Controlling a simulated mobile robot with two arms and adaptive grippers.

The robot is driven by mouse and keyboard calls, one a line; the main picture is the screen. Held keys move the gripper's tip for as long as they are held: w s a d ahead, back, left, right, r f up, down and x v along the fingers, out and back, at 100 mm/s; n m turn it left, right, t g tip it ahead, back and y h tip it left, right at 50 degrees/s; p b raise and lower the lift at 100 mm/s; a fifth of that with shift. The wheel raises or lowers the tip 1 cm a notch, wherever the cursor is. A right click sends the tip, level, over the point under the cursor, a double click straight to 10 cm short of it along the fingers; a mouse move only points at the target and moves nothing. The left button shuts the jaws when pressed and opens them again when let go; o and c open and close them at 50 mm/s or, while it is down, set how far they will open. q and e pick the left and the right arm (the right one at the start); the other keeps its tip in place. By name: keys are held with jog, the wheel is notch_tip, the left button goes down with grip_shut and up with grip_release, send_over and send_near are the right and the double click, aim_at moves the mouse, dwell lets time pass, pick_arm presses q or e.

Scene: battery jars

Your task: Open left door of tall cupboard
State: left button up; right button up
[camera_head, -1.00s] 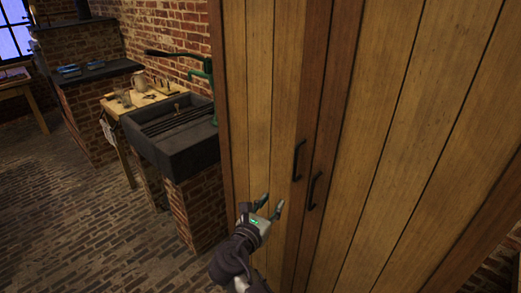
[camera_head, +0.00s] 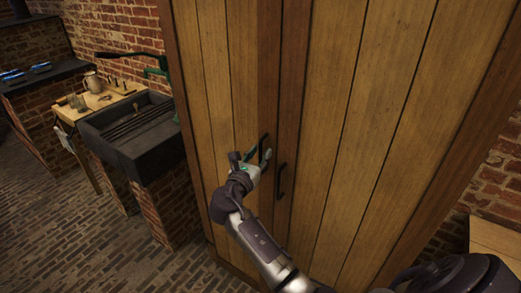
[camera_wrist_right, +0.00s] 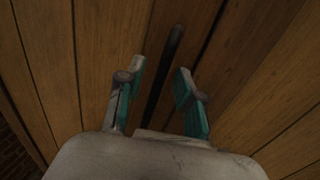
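The tall cupboard has two closed wooden doors. The left door (camera_head: 208,75) carries a dark vertical bar handle (camera_head: 264,146) near its right edge. My right gripper (camera_head: 259,155) is at this handle in the head view. In the right wrist view its fingers (camera_wrist_right: 161,70) are open, one on each side of the dark handle (camera_wrist_right: 168,68), with gaps showing on both sides. The handle's lower end runs down toward the palm. The right door (camera_head: 385,110) has its own dark handle (camera_head: 282,181), just right of my gripper. My left gripper is not in view.
A dark stone sink (camera_head: 140,145) on a brick base stands left of the cupboard, with a green pump (camera_head: 155,70) above it. A wooden worktop (camera_head: 97,97) with a jug is beyond. The brick floor (camera_head: 75,235) before the sink is clear.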

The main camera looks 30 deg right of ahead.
jog(key=shift+w+d, duration=0.25)
jog(key=shift+d, duration=0.1)
jog(key=shift+c, duration=0.3)
grip_shut()
